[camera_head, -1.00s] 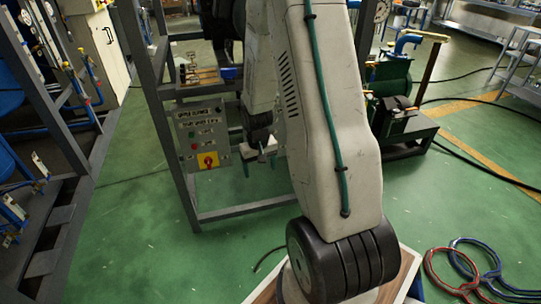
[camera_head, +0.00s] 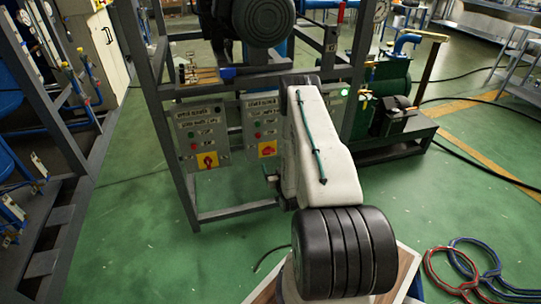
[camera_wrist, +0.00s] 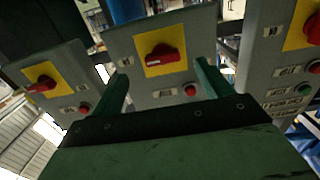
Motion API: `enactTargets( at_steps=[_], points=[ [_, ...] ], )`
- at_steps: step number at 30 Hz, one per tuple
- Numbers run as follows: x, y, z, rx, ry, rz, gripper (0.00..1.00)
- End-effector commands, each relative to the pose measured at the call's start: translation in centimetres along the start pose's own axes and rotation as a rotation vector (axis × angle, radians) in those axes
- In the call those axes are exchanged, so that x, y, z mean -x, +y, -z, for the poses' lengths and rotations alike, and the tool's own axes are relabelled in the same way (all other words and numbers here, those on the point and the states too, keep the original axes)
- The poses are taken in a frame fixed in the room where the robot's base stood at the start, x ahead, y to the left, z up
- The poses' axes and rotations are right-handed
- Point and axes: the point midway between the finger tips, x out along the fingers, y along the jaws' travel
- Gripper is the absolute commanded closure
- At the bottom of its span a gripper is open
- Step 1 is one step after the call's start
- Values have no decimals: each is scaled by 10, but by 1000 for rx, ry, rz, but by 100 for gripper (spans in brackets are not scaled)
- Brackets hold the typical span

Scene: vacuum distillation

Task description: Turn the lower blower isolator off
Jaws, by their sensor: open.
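Three grey control boxes hang on a frame, each with a red rotary isolator on a yellow plate; I cannot read their labels. The wrist view appears upside down. There, the middle isolator (camera_wrist: 162,55) lies ahead of my open, empty gripper (camera_wrist: 162,72), between the lines of its green fingers. Its handle lies nearly level; contact cannot be confirmed. Another isolator (camera_wrist: 42,84) is at the left, and a third (camera_wrist: 313,30) is cut off at the right. In the head view, the left isolator (camera_head: 208,160) and middle isolator (camera_head: 267,149) show; my arm hides most of the right box and my gripper.
The dark steel frame (camera_head: 183,195) surrounds the boxes, with a low crossbar near the floor. A green machine (camera_head: 390,85) stands at the right. Red and blue hoses (camera_head: 450,270) lie on the floor at lower right. Green floor at left is open.

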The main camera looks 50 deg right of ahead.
Motion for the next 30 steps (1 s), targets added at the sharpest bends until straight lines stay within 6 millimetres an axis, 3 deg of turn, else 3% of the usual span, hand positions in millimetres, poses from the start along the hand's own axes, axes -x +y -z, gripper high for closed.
enactTargets(
  at_steps=[5, 17, 28, 30],
  points=[
    [-13, -1, 10, 2, 43, 2, 22],
    [-71, -1, 11, 1, 40, 2, 22],
    [-78, -1, 12, 0, 37, 1, 22],
    [-78, -1, 12, 0, 37, 1, 38]
  ],
)
